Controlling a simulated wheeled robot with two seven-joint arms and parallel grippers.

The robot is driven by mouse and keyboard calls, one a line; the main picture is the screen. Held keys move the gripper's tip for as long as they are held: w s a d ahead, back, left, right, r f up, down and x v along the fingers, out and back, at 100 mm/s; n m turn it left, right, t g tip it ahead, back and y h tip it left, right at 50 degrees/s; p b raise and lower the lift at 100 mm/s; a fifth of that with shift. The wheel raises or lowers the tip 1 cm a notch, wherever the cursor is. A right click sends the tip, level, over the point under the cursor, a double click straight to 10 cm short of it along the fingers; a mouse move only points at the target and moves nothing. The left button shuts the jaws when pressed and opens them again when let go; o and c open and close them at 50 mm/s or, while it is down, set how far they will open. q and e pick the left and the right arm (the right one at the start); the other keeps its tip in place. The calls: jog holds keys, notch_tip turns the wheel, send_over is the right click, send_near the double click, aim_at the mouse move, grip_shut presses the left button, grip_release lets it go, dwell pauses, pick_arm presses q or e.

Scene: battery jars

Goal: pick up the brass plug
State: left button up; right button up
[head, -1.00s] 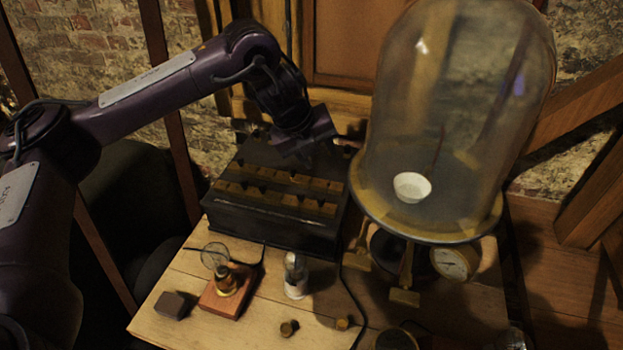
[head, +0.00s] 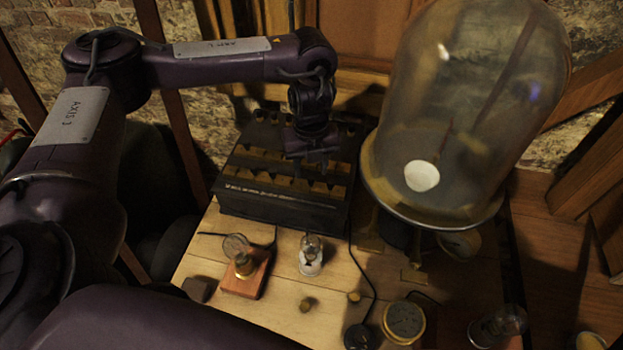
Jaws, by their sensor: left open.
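A small brass plug (head: 306,305) lies on the wooden table in front of the black box, near the front middle. A second small brass piece (head: 354,297) lies to its right; I cannot tell if it is also a plug. My left gripper (head: 312,167) points down over the brass blocks on top of the black resistance box (head: 285,207). Its jaws are open, with nothing seen between them, and it is well behind the loose plug. I cannot tell if its fingertips touch the box. My right gripper is not in view.
A large glass bell jar (head: 465,110) stands right of the box. A round brass dial (head: 404,321) and black cable are at the front right.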

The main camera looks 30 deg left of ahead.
aim_at(311, 184)
pick_arm(q)
notch_tip(311, 184, down, 2)
jog(key=shift+a, duration=0.1)
jog(key=shift+f, duration=0.2)
jog(key=c, duration=0.9)
grip_shut()
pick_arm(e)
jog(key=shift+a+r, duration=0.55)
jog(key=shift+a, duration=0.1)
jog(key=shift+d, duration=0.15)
